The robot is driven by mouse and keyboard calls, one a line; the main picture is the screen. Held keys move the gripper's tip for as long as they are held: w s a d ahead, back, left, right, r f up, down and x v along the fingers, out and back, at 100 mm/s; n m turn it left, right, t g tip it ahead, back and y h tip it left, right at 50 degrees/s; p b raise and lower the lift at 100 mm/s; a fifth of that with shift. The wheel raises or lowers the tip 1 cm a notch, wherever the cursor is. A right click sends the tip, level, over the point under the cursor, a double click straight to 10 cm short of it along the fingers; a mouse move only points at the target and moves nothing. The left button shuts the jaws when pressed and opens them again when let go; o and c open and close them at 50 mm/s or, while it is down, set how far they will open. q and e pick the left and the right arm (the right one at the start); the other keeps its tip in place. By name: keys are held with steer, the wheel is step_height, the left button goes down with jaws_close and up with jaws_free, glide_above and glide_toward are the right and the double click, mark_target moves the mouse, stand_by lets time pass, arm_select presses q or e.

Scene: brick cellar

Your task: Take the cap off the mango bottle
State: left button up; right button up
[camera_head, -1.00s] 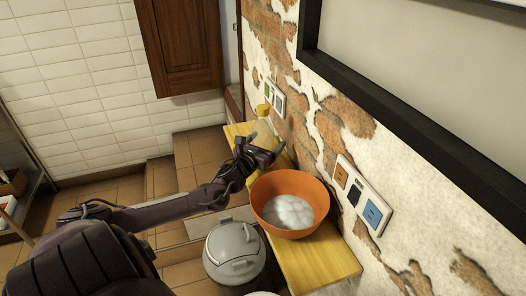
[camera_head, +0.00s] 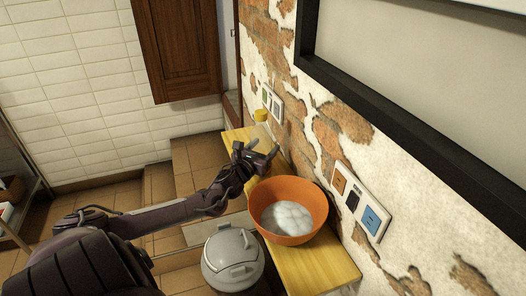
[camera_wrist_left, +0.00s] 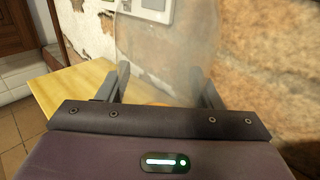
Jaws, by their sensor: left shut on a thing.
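The mango bottle shows in the left wrist view as a large clear, see-through body (camera_wrist_left: 166,45) between the two fingers. Its top runs out of that view. In the head view its yellow cap (camera_head: 261,115) is on top, above the far end of the wooden shelf. The clear body below the cap is hard to make out there. My left gripper (camera_head: 263,155) reaches in from the left, below the cap, and is shut on the bottle's body. It also shows in the left wrist view (camera_wrist_left: 164,88). My right gripper is in neither view.
The yellow wooden shelf (camera_head: 318,268) runs along the brick wall. An orange bowl (camera_head: 262,212) with whitish round things stands on it, close to my left gripper. A grey lidded pot (camera_head: 232,258) is left of the shelf. Socket plates (camera_head: 360,205) are on the wall.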

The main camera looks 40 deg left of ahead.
mark_target(264, 114)
arm_select(q)
step_height(264, 114, up, 12)
steer(key=shift+r, duration=0.1)
step_height(264, 114, up, 8)
steer(key=shift+f+p, duration=0.15)
steer(key=shift+p, duration=0.65)
steer(key=o, duration=0.4)
steer(key=c, duration=0.7)
steer(key=shift+f, duration=0.1)
